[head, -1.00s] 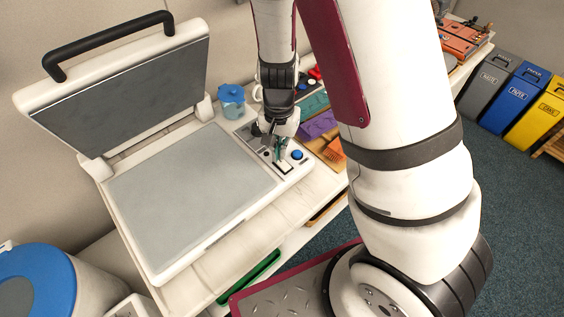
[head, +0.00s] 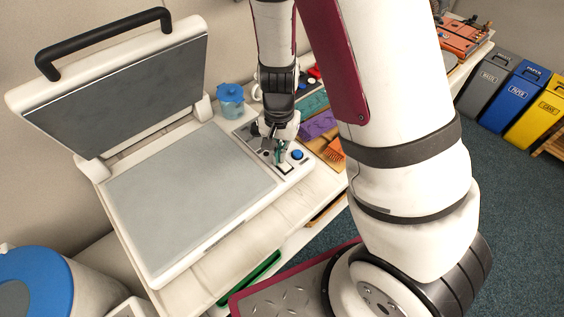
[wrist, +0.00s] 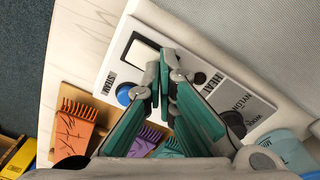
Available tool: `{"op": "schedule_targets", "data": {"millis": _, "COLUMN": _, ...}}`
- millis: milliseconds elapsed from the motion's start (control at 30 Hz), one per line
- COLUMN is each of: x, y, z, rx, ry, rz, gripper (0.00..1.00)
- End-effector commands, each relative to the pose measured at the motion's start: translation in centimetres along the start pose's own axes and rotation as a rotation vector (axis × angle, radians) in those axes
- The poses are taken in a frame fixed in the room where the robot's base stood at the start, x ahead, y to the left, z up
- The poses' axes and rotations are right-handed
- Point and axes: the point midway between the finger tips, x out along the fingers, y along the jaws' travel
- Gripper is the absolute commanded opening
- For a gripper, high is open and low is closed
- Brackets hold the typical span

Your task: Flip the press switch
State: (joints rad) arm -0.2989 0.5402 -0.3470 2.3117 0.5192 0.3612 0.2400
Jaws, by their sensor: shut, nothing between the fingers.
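The press (head: 190,190) stands on the table with its lid (head: 130,95) raised. Its control panel (head: 300,170) is on the right side of the base. In the wrist view the white rocker switch (wrist: 141,54) sits in a black frame on the panel, close to the blue button (wrist: 124,94). In the head view the switch (head: 285,168) is just below my fingertips. My gripper (head: 279,158) is shut and empty, pointing down over the panel. In the wrist view its fingertips (wrist: 161,76) are beside the switch; I cannot tell whether they touch it.
A blue-lidded jar (head: 230,98) stands behind the panel. An orange brush (head: 332,150) and a purple one (head: 318,124) lie right of the press. A blue-lidded bin (head: 40,285) is at lower left. Several recycling bins (head: 510,95) stand at far right.

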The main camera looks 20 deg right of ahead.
Motion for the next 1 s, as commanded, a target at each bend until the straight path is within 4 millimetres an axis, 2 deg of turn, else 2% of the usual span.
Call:
{"op": "schedule_targets", "data": {"millis": 467, "x": 0.4, "y": 0.0, "z": 0.0, "rx": 0.000, "ry": 0.001, "rz": 0.000, "gripper": 0.00}}
{"op": "schedule_targets", "data": {"millis": 1000, "x": -3.3, "y": 0.1, "z": 0.1, "rx": 0.001, "ry": 0.001, "rz": -0.001, "gripper": 0.00}}
